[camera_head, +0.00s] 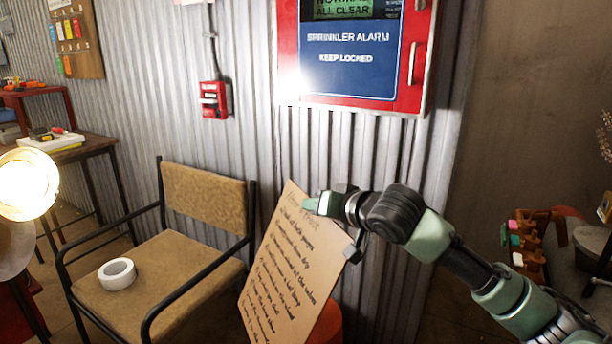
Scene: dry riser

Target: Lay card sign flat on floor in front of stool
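The card sign (285,265) is a tan sheet with handwritten lines, standing steeply tilted right of the chair; its lower edge runs out of the picture. My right gripper (332,226) is at the card's upper right. One pale green finger overlaps the card's face near its top, and a dark part shows at its right edge. I cannot tell whether the fingers grip the card. A red-orange piece (330,325), possibly the stool, shows behind the card and is mostly hidden. My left gripper is not in view.
A brown armchair (205,270) with a white tape roll (117,274) on its seat stands left of the card. A red alarm cabinet (350,55) hangs on the corrugated wall. A bright lamp (27,184) is at far left. An orange-brown rack (530,240) stands at right.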

